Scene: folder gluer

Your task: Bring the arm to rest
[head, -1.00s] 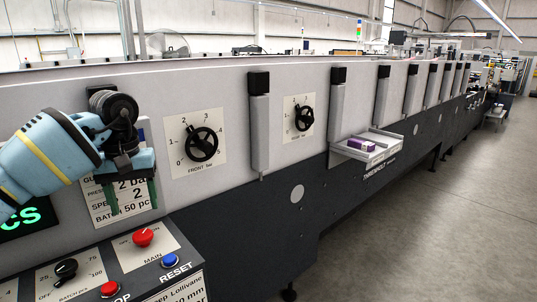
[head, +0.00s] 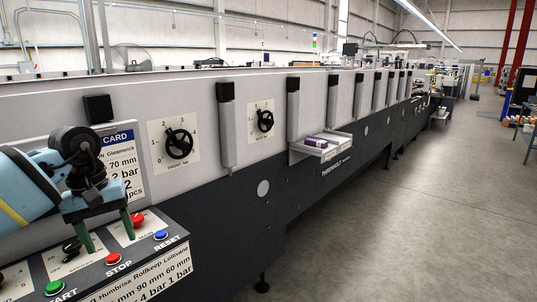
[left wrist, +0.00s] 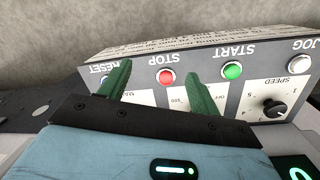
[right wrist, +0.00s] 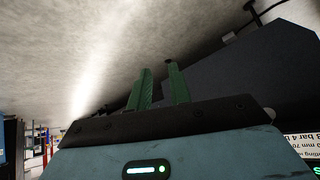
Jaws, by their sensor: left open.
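My left gripper (head: 107,233) is open and empty in the head view. Its green fingers point down in front of the control panel (head: 130,262), near the red main knob (head: 137,219) and the black batch knob (head: 72,245). In the left wrist view the two fingers (left wrist: 158,72) stand apart with nothing between them, with the red stop button (left wrist: 167,77) and green start button (left wrist: 232,70) beyond. I cannot tell whether a fingertip touches the panel. My right gripper (right wrist: 157,68) shows only in the right wrist view; its fingers are a little apart and empty, over grey floor.
The long folder gluer (head: 330,165) runs along the left to the back. A job card (head: 122,165) is behind the left gripper. A tray (head: 318,152) with a purple box (head: 317,142) juts from the machine. The floor (head: 400,235) on the right is clear.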

